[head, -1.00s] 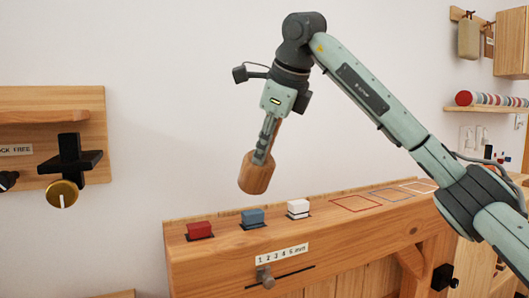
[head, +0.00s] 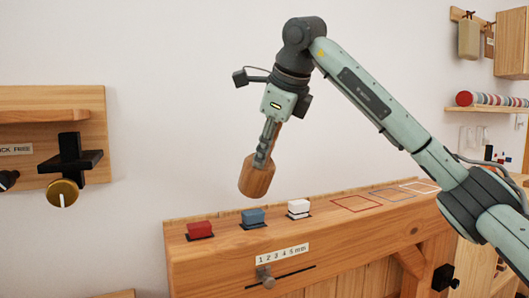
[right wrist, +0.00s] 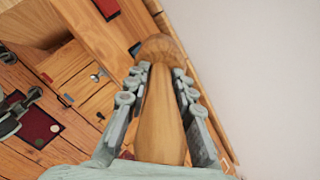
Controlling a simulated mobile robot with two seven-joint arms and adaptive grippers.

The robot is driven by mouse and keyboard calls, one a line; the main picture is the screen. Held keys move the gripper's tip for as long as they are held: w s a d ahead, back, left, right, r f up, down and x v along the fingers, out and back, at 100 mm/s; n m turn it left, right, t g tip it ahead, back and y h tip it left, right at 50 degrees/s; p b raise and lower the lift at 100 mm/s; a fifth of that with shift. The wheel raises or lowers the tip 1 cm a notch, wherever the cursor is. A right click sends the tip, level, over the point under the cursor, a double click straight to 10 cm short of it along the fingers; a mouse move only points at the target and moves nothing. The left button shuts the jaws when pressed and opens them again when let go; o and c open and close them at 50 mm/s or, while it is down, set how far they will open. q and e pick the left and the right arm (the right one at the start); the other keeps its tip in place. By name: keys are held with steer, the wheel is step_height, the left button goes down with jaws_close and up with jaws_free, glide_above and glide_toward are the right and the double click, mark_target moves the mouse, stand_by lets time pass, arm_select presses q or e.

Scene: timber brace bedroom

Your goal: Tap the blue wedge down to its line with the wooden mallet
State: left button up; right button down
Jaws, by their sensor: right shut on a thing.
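The blue wedge (head: 253,216) stands in a dark slot on top of the timber beam, between a red wedge (head: 200,229) and a white wedge (head: 298,207). My right gripper (head: 263,153) is shut on the handle of the wooden mallet (head: 256,178). The mallet hangs head down, slightly tilted, above the blue wedge with a clear gap between them. In the right wrist view the mallet handle (right wrist: 161,115) runs between my fingers, its head farther out. The line on the blue wedge is too small to make out. My left gripper is not in view.
The beam (head: 330,245) bears a scale labelled 1 to 5 mm with a slider (head: 265,277) on its front. Coloured outlines (head: 354,203) on its top right are empty. A wooden wall panel with a black and brass knob (head: 64,193) is at left. The space around the mallet is free.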

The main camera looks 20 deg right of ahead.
mark_target(266, 170)
step_height(266, 170, down, 4)
steer(key=b, duration=0.3)
steer(key=shift+f, duration=0.2)
step_height(266, 170, up, 3)
steer(key=p, duration=0.3)
steer(key=shift+r, duration=0.95)
